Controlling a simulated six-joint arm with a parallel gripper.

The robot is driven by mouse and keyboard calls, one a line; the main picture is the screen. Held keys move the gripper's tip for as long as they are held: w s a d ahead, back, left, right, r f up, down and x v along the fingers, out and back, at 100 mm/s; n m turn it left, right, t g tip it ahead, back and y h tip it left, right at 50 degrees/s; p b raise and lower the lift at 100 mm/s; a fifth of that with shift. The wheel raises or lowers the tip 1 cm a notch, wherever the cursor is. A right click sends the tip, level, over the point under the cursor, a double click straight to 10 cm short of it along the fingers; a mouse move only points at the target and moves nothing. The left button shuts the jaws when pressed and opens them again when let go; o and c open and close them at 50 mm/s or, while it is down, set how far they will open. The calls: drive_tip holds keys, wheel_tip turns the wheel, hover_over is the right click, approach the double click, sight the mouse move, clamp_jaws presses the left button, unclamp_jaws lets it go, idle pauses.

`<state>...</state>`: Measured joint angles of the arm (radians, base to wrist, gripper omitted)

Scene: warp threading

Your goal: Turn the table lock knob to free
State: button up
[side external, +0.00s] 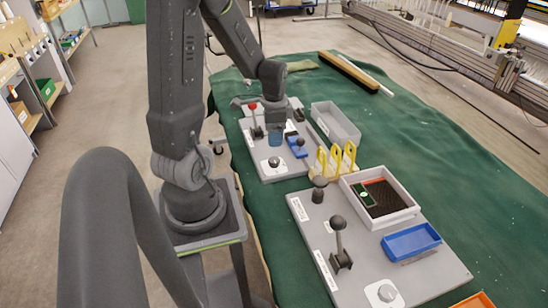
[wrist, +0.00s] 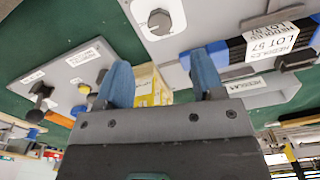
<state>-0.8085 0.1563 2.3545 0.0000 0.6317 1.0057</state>
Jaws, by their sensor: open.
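My gripper (side external: 276,138) is above the far grey panel (side external: 262,172) in the side external view, its blue fingers pointing down. In the wrist view its two blue fingers (wrist: 163,75) are apart with nothing between them. The far panel carries a round knob on a white plate (side external: 273,161) and a red-topped lever (side external: 254,112). The near grey panel (side external: 300,210) carries a dark round knob (side external: 319,184), a dark ball-topped lever (side external: 338,226) and a pale round knob (side external: 386,292). The labels are too small to tell which is the table lock knob.
A grey tray (side external: 335,124) lies behind the gripper's right side. A white-walled box (side external: 407,213) and a blue tray (side external: 411,242) sit on the near panel. Green cloth (side external: 440,165) at the right is mostly clear.

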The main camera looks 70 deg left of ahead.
sight(274, 160)
wheel_tip(274, 160, down, 9)
drive_tip(key=shift+f, duration=0.1)
idle(0.4)
drive_tip(key=c, duration=0.9)
